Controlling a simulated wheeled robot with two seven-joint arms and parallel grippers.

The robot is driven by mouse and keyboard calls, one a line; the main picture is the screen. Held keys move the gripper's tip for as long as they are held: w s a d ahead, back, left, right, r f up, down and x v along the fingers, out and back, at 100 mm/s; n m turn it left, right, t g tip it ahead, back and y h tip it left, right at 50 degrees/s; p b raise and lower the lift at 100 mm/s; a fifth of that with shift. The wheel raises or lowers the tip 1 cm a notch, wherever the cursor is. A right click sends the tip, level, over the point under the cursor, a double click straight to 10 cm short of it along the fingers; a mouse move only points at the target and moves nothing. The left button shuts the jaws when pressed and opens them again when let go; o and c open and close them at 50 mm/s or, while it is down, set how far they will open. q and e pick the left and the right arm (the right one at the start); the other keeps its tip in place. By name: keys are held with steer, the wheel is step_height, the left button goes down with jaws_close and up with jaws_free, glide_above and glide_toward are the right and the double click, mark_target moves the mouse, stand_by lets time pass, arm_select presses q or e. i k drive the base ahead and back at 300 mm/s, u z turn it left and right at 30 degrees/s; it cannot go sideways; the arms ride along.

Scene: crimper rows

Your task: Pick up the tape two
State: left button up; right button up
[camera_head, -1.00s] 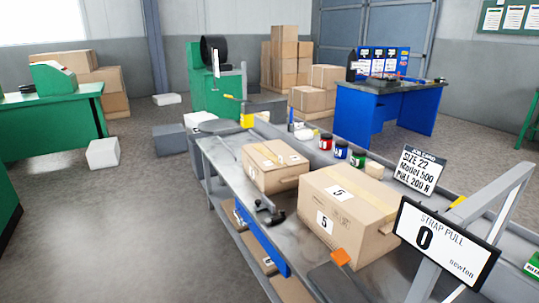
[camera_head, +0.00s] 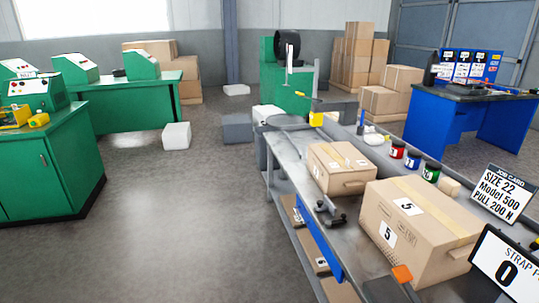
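I cannot pick out a tape marked two for certain. Three small round items with white labels stand in a row behind the boxes on the grey bench (camera_head: 292,150): a red one (camera_head: 397,151), a blue one (camera_head: 413,160) and a green one (camera_head: 431,172). Their labels are too small to read. Neither of my grippers is in view.
A small carton (camera_head: 336,170) and a larger carton marked 5 (camera_head: 405,232) stand on the bench. A job card (camera_head: 497,194) and strap pull display (camera_head: 507,272) are at right. A green cabinet (camera_head: 50,165) stands at left. Open floor lies between, with a white block (camera_head: 176,136).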

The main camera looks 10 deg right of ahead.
mark_target(345, 164)
steer(key=u, duration=0.5)
steer(key=i, duration=4)
steer(key=z, duration=2.1)
